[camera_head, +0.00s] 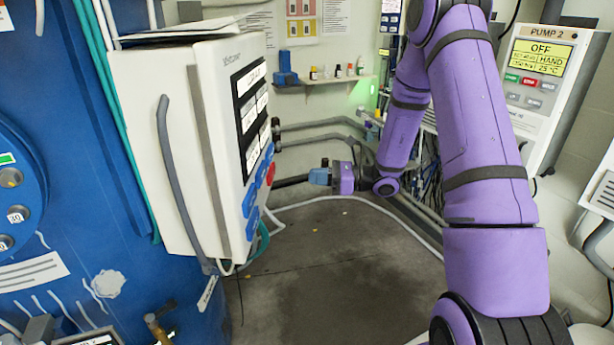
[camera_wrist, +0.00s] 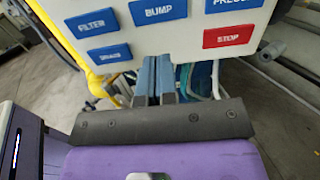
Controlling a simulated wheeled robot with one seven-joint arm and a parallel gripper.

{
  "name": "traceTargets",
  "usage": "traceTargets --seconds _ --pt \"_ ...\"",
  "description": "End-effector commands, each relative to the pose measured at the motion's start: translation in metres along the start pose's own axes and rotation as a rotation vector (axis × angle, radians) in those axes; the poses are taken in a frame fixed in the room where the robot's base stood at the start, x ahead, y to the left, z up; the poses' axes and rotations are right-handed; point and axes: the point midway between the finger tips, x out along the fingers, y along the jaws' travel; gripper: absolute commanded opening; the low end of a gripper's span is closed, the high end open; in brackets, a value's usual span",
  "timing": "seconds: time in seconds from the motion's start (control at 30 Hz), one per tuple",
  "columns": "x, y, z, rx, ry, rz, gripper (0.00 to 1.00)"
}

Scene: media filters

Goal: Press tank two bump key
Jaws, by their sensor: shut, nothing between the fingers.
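A white control box (camera_head: 190,150) hangs on the blue tank at the left in the head view. Its right face carries a display (camera_head: 252,105) above blue keys (camera_head: 250,198) and a red key (camera_head: 271,169). In the wrist view, the blue BUMP key (camera_wrist: 158,10) is at the top, between FILTER (camera_wrist: 89,26) and a partly cut-off key (camera_wrist: 232,3). The red STOP key (camera_wrist: 228,38) is lower right. My gripper (camera_wrist: 153,62) is shut and empty, its tips just below BUMP in the picture. In the head view my gripper (camera_head: 318,176) appears apart from the panel face.
The blue tank (camera_head: 70,130) fills the left. A shelf with small bottles (camera_head: 335,72) is on the back wall. A PUMP 2 panel (camera_head: 540,80) stands at the right. Pipes and a pale hose (camera_head: 340,199) run low around open floor (camera_head: 330,260).

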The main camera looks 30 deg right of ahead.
Motion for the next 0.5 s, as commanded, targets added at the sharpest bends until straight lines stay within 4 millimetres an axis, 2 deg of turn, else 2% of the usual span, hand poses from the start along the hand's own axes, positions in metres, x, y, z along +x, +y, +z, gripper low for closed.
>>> traceTargets --seconds 0.1,0.5 --pt "0.023 0.001 0.000 0.000 0.000 0.005 0.00" --pt "0.094 0.001 0.000 0.000 0.001 0.003 0.00"
